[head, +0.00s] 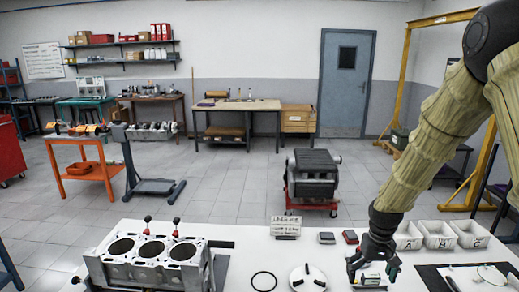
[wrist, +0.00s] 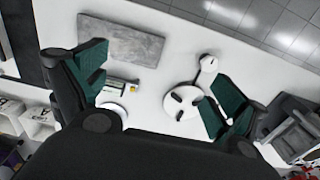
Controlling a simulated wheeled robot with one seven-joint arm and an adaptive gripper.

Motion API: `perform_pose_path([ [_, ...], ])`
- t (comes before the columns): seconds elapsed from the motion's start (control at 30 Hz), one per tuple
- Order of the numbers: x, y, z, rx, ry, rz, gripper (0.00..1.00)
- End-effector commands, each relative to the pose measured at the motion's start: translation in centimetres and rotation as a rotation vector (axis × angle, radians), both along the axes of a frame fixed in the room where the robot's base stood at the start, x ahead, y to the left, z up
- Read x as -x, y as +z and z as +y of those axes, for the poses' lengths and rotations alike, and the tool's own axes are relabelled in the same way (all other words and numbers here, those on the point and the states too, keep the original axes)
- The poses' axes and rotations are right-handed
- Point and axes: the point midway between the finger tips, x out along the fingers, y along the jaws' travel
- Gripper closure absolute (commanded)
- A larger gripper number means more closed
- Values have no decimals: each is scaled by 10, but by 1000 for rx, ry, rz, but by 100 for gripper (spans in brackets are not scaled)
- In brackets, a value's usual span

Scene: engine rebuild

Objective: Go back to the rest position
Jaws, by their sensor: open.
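My gripper (head: 372,268) is low over the right part of the white table in the head view. In the wrist view its two green-padded fingers (wrist: 155,92) stand wide apart, with nothing held between them. A small light-coloured part with a yellow spot (wrist: 128,86) lies beside the left finger in the wrist view. In the head view a small pale object (head: 372,279) shows below the fingers, partly hidden by them. A round white disc with dark slots (head: 307,278) lies left of my gripper; it also shows in the wrist view (wrist: 184,102).
An engine block (head: 150,262) with three bores stands at the table's left. A black ring (head: 263,281) lies near the disc. White bins marked A, B and C (head: 438,236) stand right of my arm. A dark mat (head: 432,277) lies at the right front.

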Motion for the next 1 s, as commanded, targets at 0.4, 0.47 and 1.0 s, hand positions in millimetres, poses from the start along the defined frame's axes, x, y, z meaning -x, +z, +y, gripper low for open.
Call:
perform_pose_path([
  [0.4,26,-65,11,-1,1,4,3],
  [0.47,32,-79,13,-1,2,4,3],
  [1.0,168,-275,60,-7,11,9,3],
])
